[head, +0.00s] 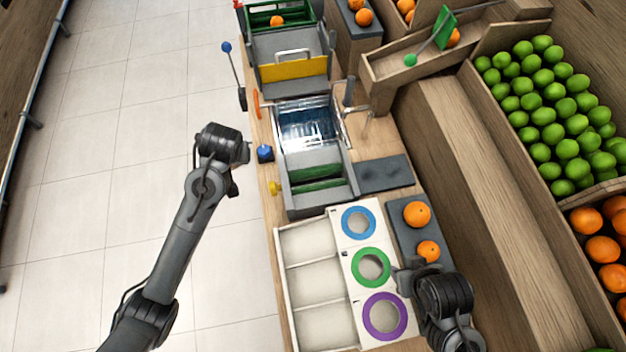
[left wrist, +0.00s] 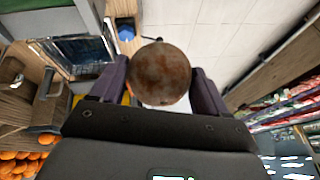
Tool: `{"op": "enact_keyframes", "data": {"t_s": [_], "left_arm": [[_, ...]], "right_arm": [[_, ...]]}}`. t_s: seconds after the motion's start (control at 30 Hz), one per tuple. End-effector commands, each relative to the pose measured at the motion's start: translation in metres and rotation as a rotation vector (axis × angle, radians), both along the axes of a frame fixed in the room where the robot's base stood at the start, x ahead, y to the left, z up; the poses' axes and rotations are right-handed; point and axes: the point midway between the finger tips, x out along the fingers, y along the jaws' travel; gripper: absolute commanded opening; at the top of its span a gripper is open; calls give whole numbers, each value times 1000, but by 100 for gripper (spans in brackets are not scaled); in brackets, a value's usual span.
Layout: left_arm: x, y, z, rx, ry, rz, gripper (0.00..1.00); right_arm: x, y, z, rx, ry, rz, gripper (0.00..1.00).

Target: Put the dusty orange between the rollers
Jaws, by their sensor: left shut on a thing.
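My left gripper (left wrist: 160,84) is shut on a dusty orange (left wrist: 160,73), a brown, dirt-covered ball between its two fingers in the left wrist view. In the head view the left gripper (head: 238,165) is over the floor, left of the bench, and the orange is hidden there. The green rollers (head: 316,172) lie in a grey box on the bench, to the right of the left gripper. My right gripper (head: 408,278) is at the lower right, close to an orange on a dark pad; its jaws are unclear.
A glass-covered unit (head: 307,125) stands behind the rollers. A blue knob (head: 265,153) and a yellow knob (head: 274,187) stick out at the bench's left edge. A white tray (head: 284,250) and plates with coloured rings (head: 345,262) are in front. Two oranges (head: 417,214) rest on the dark pad.

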Motion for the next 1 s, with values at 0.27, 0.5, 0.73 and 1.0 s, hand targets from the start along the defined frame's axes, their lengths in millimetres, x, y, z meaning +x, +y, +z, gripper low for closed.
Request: {"op": "enact_keyframes", "data": {"t_s": [0.27, 0.5, 0.73, 1.0], "left_arm": [[0, -1, 0, 0, -1, 0, 39], [3, -17, 2, 0, -2, -2, 39], [7, -56, -1, 0, -2, -3, 39], [13, -112, -17, 1, 1, -2, 39]], "right_arm": [[0, 0, 1, 1, -1, -1, 43], [0, 0, 8, 1, 0, -1, 43], [0, 0, 19, 0, 0, 0, 43], [0, -1, 30, -4, 1, 3, 43]]}}
